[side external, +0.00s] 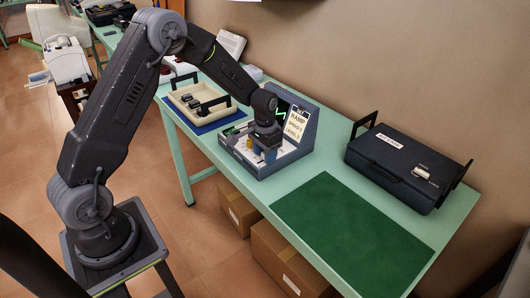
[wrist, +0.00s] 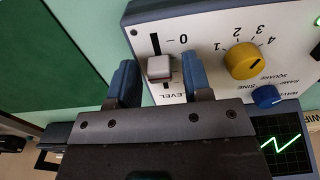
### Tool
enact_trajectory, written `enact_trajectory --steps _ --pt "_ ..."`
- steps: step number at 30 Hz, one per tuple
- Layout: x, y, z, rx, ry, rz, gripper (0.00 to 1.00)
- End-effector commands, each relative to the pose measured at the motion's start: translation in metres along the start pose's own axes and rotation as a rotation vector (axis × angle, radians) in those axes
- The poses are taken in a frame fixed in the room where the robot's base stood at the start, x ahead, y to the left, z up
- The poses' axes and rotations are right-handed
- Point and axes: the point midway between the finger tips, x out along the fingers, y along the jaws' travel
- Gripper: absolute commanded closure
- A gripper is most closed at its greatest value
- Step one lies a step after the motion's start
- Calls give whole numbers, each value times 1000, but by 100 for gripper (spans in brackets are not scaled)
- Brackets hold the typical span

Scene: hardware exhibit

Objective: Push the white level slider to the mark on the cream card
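The white level slider (wrist: 159,67) sits in a dark slot on the light panel of the instrument (wrist: 215,95), above the LEVEL label in the wrist view. A 0 mark is printed beside the slot. My gripper (wrist: 160,82) is open, with one blue finger on each side of the slider and a visible gap to both. In the side view my gripper (side external: 265,150) is low over the panel and hides the slider. The cream card (side external: 297,123) stands at the back of the instrument; it seems to read RAMP, SPEED 2, LEVEL 3.
A yellow knob (wrist: 245,61) and a blue knob (wrist: 266,97) are beside the right finger. The screen (wrist: 283,143) shows a green trace. A green mat (side external: 350,222), a black case (side external: 405,165) and a cream tray (side external: 205,105) lie on the table.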

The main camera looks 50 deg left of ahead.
Motion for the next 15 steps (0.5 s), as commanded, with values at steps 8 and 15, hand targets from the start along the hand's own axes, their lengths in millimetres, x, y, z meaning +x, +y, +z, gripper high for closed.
enact_trajectory --steps 8,15 --pt "0 0 0 0 0 0 82" --pt "0 0 0 0 0 0 100"
